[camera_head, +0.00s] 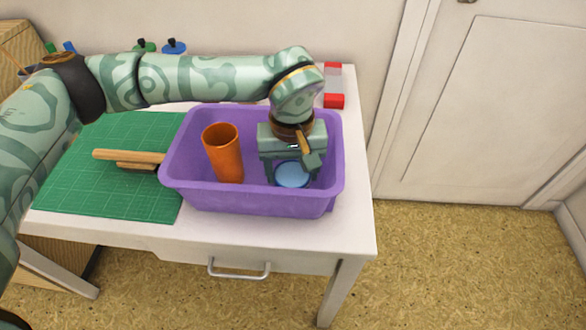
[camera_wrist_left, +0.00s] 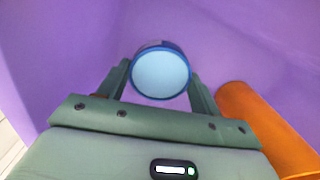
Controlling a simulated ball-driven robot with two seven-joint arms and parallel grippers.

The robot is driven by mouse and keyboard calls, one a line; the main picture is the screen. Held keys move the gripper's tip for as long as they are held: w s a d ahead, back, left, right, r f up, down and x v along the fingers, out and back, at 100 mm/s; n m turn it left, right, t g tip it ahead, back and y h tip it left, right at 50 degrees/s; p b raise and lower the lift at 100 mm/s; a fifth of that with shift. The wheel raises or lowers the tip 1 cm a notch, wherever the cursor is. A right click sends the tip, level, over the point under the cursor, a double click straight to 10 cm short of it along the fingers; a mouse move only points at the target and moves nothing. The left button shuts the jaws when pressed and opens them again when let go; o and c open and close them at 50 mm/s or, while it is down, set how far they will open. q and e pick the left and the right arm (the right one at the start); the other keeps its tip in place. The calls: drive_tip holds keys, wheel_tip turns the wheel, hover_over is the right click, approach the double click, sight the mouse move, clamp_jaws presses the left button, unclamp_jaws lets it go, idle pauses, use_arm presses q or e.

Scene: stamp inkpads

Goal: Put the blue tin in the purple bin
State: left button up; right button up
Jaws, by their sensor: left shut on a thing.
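The blue tin (camera_head: 293,175) is a round, light-blue-topped tin inside the purple bin (camera_head: 260,202), in its right half. My left gripper (camera_head: 293,170) reaches down into the bin and is shut on the tin. In the left wrist view the tin (camera_wrist_left: 160,72) sits between the two fingertips (camera_wrist_left: 160,82), with the purple bin wall (camera_wrist_left: 230,40) around it. I cannot tell whether the tin touches the bin floor. My right gripper is not in view.
An orange cup (camera_head: 223,155) stands in the bin's left half, beside my left gripper. A green cutting mat (camera_head: 100,190) with a wooden-handled tool (camera_head: 125,156) lies left of the bin. Red and grey items (camera_head: 333,85) are at the back right. Blue and green stamps stand at the back left.

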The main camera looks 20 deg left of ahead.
sight(292, 175)
use_arm(q)
drive_tip(key=o, duration=1.2)
drive_tip(key=shift+o, duration=0.2)
drive_tip(key=shift+r, duration=0.25)
wheel_tip(292, 175, up, 12)
drive_tip(key=p, duration=0.5)
drive_tip(key=shift+f, duration=0.15)
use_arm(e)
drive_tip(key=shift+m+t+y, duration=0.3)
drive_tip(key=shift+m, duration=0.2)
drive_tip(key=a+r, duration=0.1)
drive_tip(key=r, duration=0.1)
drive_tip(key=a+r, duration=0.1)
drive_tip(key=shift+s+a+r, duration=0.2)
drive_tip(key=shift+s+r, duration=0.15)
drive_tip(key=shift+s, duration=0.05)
